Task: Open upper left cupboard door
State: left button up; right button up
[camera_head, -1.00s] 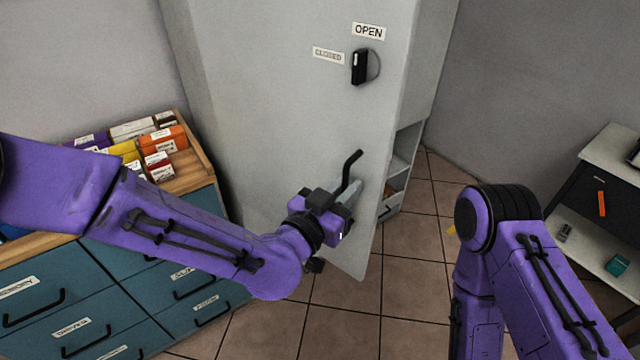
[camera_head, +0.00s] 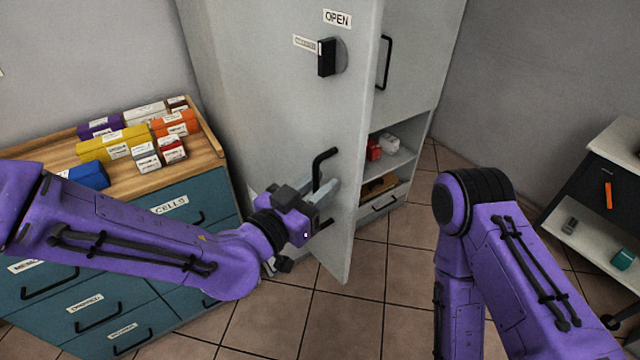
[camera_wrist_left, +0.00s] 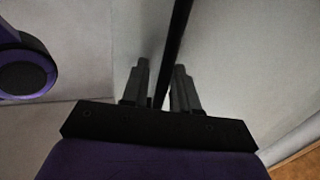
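The grey cupboard door (camera_head: 275,110) stands partly open, its free edge swung out from the tall cupboard. It carries a black latch knob (camera_head: 327,57) beside "OPEN" and "CLOSED" labels, and a black bent handle (camera_head: 318,165) lower down. My left gripper (camera_head: 328,190) is at that handle. The fingers partly hide the handle's lower part. My right arm shows at the right, but its gripper is out of view.
A second grey door (camera_head: 415,60) with a black handle and open shelves (camera_head: 385,165) holding small items show behind the open door. A teal drawer unit (camera_head: 180,205) with boxes on top stands left. A side table (camera_head: 590,235) stands right. Tiled floor (camera_head: 350,325) is clear between.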

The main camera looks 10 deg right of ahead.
pick_arm(q)
jog(key=shift+s+a, duration=0.1)
jog(key=shift+a, duration=0.1)
jog(key=b+v, duration=0.1)
jog(key=v, duration=0.4)
jog(key=shift+s+f+b, duration=0.1)
jog(key=shift+b, duration=0.25)
jog(key=r+p, duration=0.1)
jog(key=p, duration=0.2)
jog(key=shift+s+a+r, duration=0.15)
jog(key=shift+a+r, duration=0.05)
jog(key=s+a+p, duration=0.1)
jog(key=p, duration=0.3)
jog(key=s+a+f+p, duration=0.1)
jog(key=s+a+p, duration=0.1)
jog(key=p, duration=0.2)
jog(key=shift+s+f+p, duration=0.1)
jog(key=shift+p, duration=0.25)
jog(key=shift+a, duration=0.1)
